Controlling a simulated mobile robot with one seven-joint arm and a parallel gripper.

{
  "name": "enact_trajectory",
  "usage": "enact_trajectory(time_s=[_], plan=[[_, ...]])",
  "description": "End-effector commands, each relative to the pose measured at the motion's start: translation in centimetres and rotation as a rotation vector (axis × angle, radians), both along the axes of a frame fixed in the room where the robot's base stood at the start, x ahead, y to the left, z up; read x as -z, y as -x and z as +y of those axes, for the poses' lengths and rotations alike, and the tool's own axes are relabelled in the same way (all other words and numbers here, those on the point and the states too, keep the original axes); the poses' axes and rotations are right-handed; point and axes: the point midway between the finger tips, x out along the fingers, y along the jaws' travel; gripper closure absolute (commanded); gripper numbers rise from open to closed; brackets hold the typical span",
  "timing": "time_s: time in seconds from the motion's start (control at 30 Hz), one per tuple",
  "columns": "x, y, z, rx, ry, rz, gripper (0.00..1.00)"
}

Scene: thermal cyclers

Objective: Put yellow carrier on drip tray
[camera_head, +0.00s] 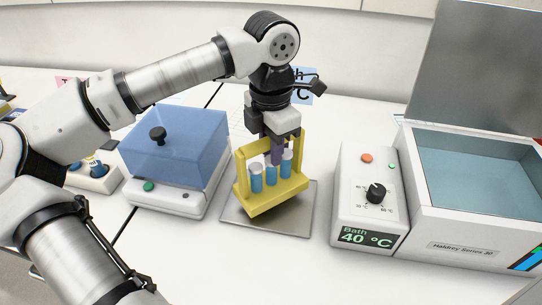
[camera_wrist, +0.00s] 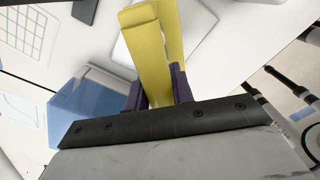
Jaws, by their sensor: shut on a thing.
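The yellow carrier (camera_head: 273,202) holds several tubes with blue contents and hangs slightly tilted from my gripper (camera_head: 277,150). My gripper is shut on the carrier's top handle bar. In the wrist view the yellow carrier (camera_wrist: 150,55) shows between the purple fingers of my gripper (camera_wrist: 160,88). The drip tray (camera_head: 238,217) is a flat grey plate on the bench, directly under the carrier in the head view. It also shows partly in the wrist view (camera_wrist: 196,22). I cannot tell whether the carrier's base touches the tray.
A device with a blue transparent lid (camera_head: 178,150) stands left of the tray. A water bath (camera_head: 470,240) with a raised lid and a control box (camera_head: 368,180) reading 40 °C stand to the right. White bench (camera_head: 180,255) in front of the tray is clear.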

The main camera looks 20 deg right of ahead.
Motion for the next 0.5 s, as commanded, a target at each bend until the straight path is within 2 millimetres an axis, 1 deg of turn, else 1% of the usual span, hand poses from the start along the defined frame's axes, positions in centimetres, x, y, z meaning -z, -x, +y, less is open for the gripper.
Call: enact_trajectory(time_s=[0.03,0.1,0.17,0.5], plan=[[0.9,0.0,0.0,0.0,0.0,0.003,1.0],[2.0,0.0,0.0,0.001,0.0,0.003,1.0],[2.6,0.0,0.0,0.001,0.0,0.001,1.0],[3.1,0.0,0.0,0.0,0.0,0.0,1.0]])
